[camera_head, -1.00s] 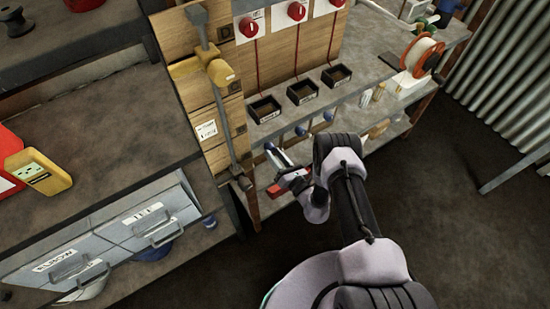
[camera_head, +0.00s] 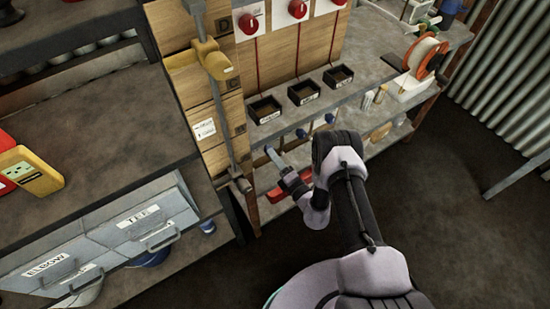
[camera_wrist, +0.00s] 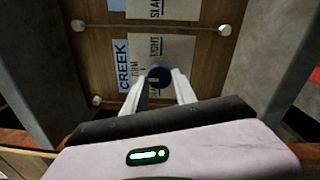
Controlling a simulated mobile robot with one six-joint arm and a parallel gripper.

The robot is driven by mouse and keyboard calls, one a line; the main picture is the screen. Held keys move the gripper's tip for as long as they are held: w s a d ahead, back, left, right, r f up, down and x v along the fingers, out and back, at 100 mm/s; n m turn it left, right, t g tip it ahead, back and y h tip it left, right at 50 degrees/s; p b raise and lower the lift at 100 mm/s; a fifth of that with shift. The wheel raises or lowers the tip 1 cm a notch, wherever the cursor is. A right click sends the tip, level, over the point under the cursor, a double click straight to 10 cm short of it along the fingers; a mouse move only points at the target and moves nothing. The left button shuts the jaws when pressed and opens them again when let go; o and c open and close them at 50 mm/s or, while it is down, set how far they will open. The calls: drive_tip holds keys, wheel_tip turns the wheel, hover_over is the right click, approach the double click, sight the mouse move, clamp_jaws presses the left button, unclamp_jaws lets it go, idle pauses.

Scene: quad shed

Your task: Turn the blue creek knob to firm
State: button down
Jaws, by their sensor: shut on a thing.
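In the wrist view, a round blue knob (camera_wrist: 159,72) sits on a wooden panel beside a blue CREEK label (camera_wrist: 122,65). A white card (camera_wrist: 165,48) behind it carries words that look like FIRM, LIGHT and SLACK, partly cut off or covered. My gripper (camera_wrist: 161,82) has its two pale fingers on either side of the knob, shut on it. A small pale mark shows on the knob's lower left; its exact setting is hard to read. In the head view my gripper (camera_head: 271,154) reaches under the shelf edge, and the gripped knob is hidden there.
Two other blue knobs (camera_head: 302,133) (camera_head: 330,118) sit under the shelf to the right. Three black bins (camera_head: 301,92) stand on the shelf (camera_head: 375,85) above. A metal rod with a yellow fitting (camera_head: 214,62) stands to the left. Open floor (camera_head: 450,200) lies to the right.

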drive_tip(key=shift+m, duration=0.6)
drive_tip(key=c, duration=1)
unclamp_jaws()
drive_tip(key=shift+s, duration=0.1)
drive_tip(key=p+v, duration=0.6)
drive_tip(key=v, duration=1.1)
drive_tip(key=shift+s+d, duration=0.1)
